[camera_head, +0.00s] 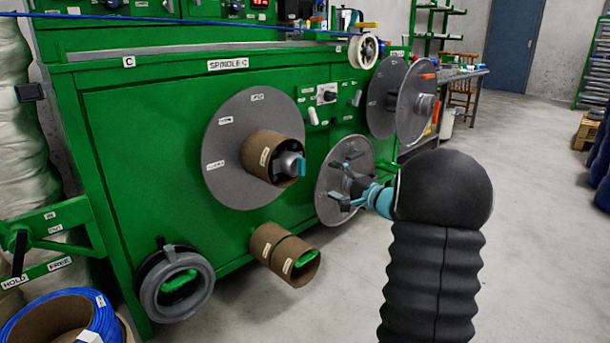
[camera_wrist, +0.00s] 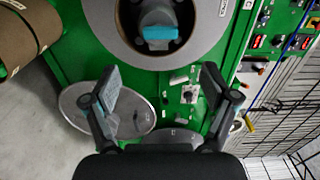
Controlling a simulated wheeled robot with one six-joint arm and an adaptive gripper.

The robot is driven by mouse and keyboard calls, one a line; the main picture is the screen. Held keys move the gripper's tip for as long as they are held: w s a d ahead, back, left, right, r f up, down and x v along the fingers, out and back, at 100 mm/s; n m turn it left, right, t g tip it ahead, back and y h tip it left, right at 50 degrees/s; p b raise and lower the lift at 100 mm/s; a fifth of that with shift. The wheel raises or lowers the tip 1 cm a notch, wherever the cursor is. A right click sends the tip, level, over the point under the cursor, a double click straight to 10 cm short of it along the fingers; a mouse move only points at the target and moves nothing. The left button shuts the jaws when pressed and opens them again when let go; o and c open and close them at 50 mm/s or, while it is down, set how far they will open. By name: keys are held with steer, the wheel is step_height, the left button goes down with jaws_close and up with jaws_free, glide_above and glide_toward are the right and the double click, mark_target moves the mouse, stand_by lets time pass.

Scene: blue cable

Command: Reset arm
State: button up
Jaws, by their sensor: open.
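My gripper (camera_head: 347,179) shows small and dark at the end of my arm, in front of the green machine (camera_head: 160,170). In the wrist view its two fingers (camera_wrist: 161,72) are spread wide apart with nothing between them. The large grey disc (camera_head: 225,172) of spindle C, with a cardboard core (camera_head: 262,150) and a teal-tipped knob (camera_head: 299,166), is left of my gripper. In the wrist view this disc (camera_wrist: 205,42) is at the top, beyond the fingertips. A smaller grey disc (camera_head: 329,207) is behind my gripper and partly hidden by it.
A blue cable coil (camera_head: 96,316) sits at lower left. Blue cable (camera_head: 200,20) runs across the top.

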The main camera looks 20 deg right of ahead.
steer(key=s+a+f+g+y, duration=0.1)
steer(key=s+a+f+g, duration=0.4)
steer(key=f, duration=0.4)
steer(key=s+a+n+g+h+p, duration=0.1)
steer(key=s+a+n+g+p, duration=0.15)
steer(key=s+a+g, duration=0.65)
steer(key=s+a+r+n+h+p, duration=0.2)
steer(key=s+a+r+n+h, duration=0.15)
steer(key=s, duration=0.55)
steer(key=s+a+r+n+h+p, duration=0.2)
steer(key=s+a+n, duration=0.15)
steer(key=s, duration=0.55)
steer(key=s+a+r+n+t+p, duration=0.2)
steer(key=s+a+r+n+p, duration=0.2)
steer(key=r, duration=0.6)
steer(key=shift+s+a+t+h, duration=0.35)
steer(key=shift+s+a, duration=0.4)
steer(key=shift+a, duration=0.45)
